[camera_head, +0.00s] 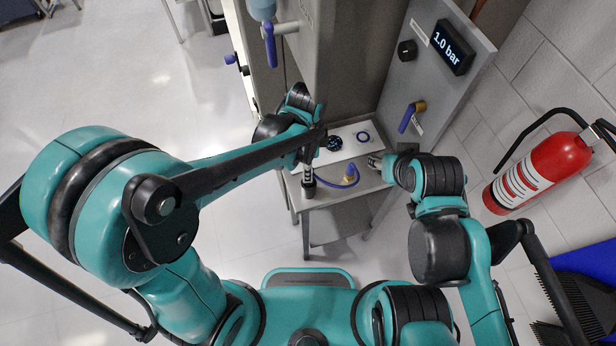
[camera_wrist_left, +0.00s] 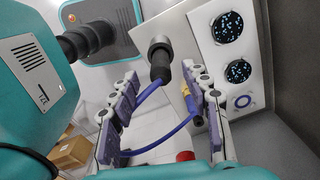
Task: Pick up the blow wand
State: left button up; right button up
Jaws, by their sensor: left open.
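The blow wand (camera_wrist_left: 160,62) shows in the left wrist view as a dark cylinder with a blue hose (camera_wrist_left: 175,138) looping from it to a brass fitting (camera_wrist_left: 196,110). In the head view the wand (camera_head: 309,185) is at the front left of the small table (camera_head: 335,192), partly hidden by my left arm. My left gripper (camera_wrist_left: 160,75) is open, its purple-padded fingers on either side of the wand in the picture; contact cannot be told. In the head view my left gripper (camera_head: 308,166) is mostly hidden. My right gripper (camera_head: 377,161) is at the table's right; its jaw state is unclear.
A white panel with round dark displays (camera_head: 334,142) lies on the table. A grey cabinet wall with a pressure display (camera_head: 454,47) and a blue-handled valve (camera_head: 408,118) stands behind. A red fire extinguisher (camera_head: 540,172) is at the right. Open floor lies at the left.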

pick_arm(q)
jog(key=f, duration=0.2)
jog(key=f+b, duration=0.1)
jog(key=f, duration=0.2)
jog(key=shift+d+f, duration=0.2)
jog(key=shift+f, duration=0.05)
grip_shut()
